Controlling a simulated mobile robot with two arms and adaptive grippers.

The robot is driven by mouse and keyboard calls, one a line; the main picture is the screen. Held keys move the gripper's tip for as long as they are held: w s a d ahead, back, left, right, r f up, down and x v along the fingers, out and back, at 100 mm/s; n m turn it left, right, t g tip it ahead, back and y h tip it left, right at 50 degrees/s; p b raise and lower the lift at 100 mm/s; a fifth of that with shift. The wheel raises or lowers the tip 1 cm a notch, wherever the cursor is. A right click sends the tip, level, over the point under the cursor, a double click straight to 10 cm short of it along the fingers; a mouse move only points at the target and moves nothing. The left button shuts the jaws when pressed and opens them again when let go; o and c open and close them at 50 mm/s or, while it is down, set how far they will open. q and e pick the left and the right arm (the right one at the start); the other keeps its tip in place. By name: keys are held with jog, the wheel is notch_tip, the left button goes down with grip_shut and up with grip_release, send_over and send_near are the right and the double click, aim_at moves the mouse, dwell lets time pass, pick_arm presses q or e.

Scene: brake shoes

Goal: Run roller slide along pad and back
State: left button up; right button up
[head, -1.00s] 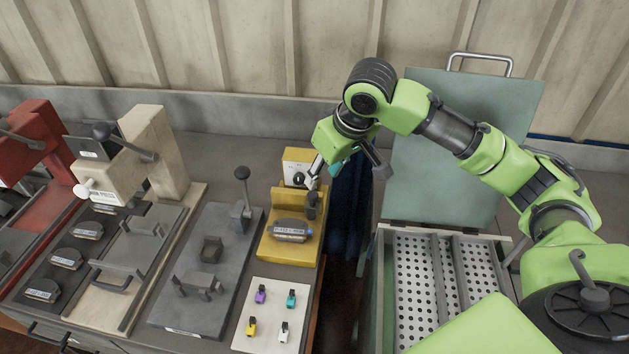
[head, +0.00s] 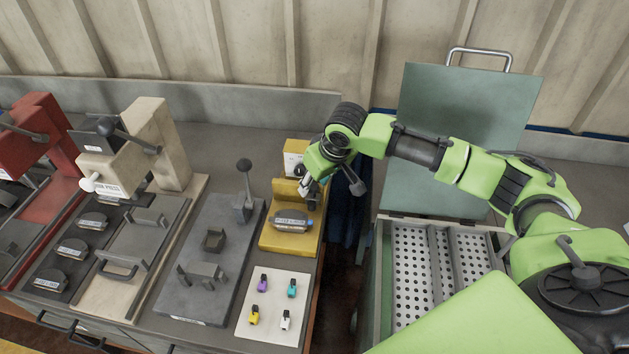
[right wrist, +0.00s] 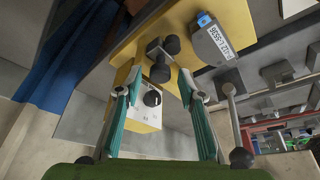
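The yellow fixture (head: 282,240) stands at the right end of the bench. A dark brake shoe with a white label, the pad (head: 291,222), lies on it; in the right wrist view the pad (right wrist: 218,42) has a blue spot at one end. Dark rounded knobs (right wrist: 160,70), which look like the roller slide, stick up beside the pad. My right gripper (right wrist: 158,92) is open, its teal fingers wide apart around the knob's line of sight, with no visible contact. In the head view my right gripper (head: 310,188) hides the knobs. My left gripper is out of view.
A yellow box with a white dial face (head: 295,158) stands behind the pad. A white card with several coloured clips (head: 272,318) lies in front. A grey lever plate (head: 205,290) is to the left. An open green case with perforated trays (head: 408,290) is to the right.

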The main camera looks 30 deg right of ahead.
jog(key=shift+f, duration=0.2)
jog(key=shift+c, duration=0.4)
grip_shut()
jog(key=w+a+p, duration=0.2)
jog(key=w+a, duration=0.4)
jog(key=a, duration=0.1)
jog(key=shift+a+r, duration=0.15)
jog(key=shift+a, duration=0.25)
jog(key=shift+o, duration=0.4)
grip_release()
jog(key=shift+w+a, duration=0.15)
